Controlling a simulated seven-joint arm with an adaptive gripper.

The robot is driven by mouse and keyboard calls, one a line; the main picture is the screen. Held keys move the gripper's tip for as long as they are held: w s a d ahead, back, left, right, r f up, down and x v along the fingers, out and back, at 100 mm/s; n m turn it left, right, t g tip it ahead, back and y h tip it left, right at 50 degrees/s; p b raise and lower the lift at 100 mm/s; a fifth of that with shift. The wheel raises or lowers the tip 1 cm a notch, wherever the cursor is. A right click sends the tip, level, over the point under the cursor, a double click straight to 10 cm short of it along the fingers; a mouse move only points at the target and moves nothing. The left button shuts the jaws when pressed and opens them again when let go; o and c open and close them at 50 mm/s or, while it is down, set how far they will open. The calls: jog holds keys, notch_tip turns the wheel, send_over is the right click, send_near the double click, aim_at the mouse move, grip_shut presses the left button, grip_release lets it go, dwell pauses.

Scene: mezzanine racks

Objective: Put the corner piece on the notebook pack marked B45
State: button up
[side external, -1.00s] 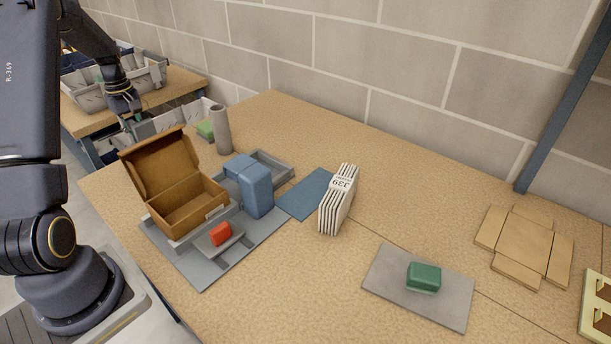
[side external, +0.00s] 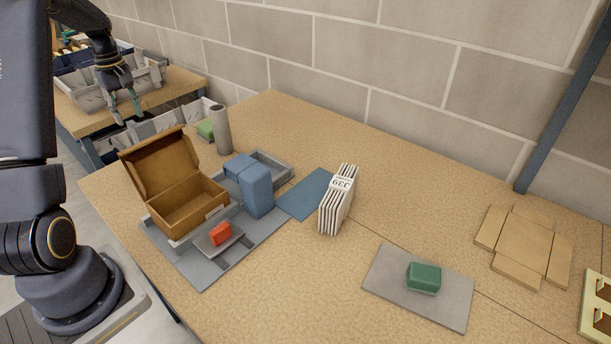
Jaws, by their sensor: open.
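A white pack (side external: 338,201) of several thin upright layers stands on the table, right of the blue mat (side external: 306,194). Its label looks like J39 rather than B45, but it is small. No other pack marked B45 can be made out. I cannot pick out a corner piece with certainty. My gripper (side external: 126,114) is at the upper left, open, with greenish fingertips apart and nothing seen between them. It is far from the white pack, in front of the grey bin (side external: 92,100) on the rear table.
An open cardboard box (side external: 185,205), blue blocks (side external: 256,188) and a red block (side external: 221,234) stand at the left. A green block (side external: 424,277) lies on a grey plate (side external: 385,270). A grey cylinder (side external: 221,131) stands behind. Flat cardboard (side external: 524,246) lies right.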

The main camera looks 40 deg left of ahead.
notch_tip(320, 180, up, 5)
jog(key=shift+f, duration=0.1)
jog(key=shift+r, duration=0.35)
jog(key=w+d+r+m+t, duration=0.1)
jog(key=d+r+m, duration=0.3)
jog(key=d, duration=0.8)
jog(key=w+d+r+m+t, duration=0.15)
jog(key=d+r+m, duration=0.35)
jog(key=d, duration=0.6)
jog(key=s+d+f+m+t, duration=0.3)
jog(key=s+d+m, duration=0.6)
jog(key=d, duration=0.6)
jog(key=shift+s+d+f, duration=0.4)
jog(key=shift+s+f, duration=0.1)
jog(key=shift+s, duration=0.35)
